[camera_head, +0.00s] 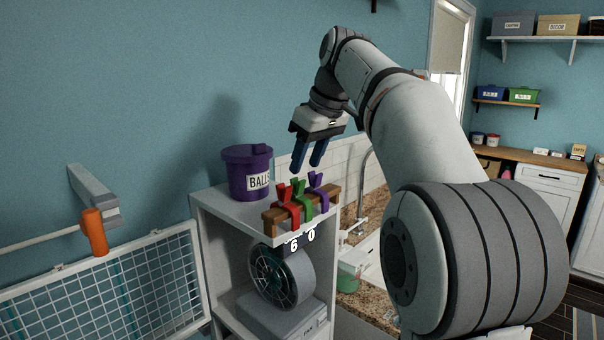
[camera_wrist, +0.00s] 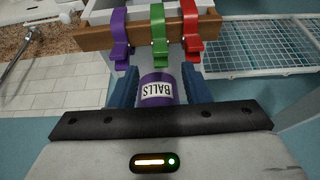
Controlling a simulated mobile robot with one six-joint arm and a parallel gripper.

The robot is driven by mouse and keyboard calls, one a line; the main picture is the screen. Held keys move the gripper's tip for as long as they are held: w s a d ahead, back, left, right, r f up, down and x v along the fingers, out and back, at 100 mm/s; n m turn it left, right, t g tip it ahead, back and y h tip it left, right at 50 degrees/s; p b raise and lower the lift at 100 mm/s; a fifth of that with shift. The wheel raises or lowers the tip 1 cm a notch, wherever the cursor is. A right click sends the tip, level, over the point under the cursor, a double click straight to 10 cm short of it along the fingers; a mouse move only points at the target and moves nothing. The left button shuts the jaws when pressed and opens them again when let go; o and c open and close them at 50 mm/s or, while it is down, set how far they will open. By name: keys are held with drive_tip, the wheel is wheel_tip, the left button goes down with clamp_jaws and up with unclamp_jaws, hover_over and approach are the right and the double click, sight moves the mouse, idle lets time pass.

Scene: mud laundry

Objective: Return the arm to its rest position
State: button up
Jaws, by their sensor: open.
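My gripper (camera_head: 309,152) is open, with two blue fingers pointing down. It hangs in the air above the shelf unit, to the right of the purple bucket labelled BALLS (camera_head: 247,173) and above a wooden bar with clips. Its blue fingers also show in the wrist view (camera_wrist: 160,92), with the bucket (camera_wrist: 156,90) seen between them and farther off. Nothing is held. My arm reaches up from the lower right and bends down to the gripper.
The wooden bar (camera_head: 274,222) carries red, green and purple clips on the white shelf unit (camera_head: 215,205). A round fan (camera_head: 283,276) stands below. A wire rack (camera_head: 120,290) and orange-handled bar (camera_head: 94,232) are at left. A sink counter (camera_head: 373,215) lies behind my arm.

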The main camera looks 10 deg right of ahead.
drive_tip(key=s+f+m+h, duration=0.2)
drive_tip(key=s+f+m, duration=0.5)
drive_tip(key=s+f, duration=1.9)
wheel_tip(320, 180, down, 2)
drive_tip(key=shift+d+f+h, duration=0.1)
drive_tip(key=shift+d+h, duration=0.05)
drive_tip(key=shift+h, duration=0.25)
drive_tip(key=shift+c, duration=0.7)
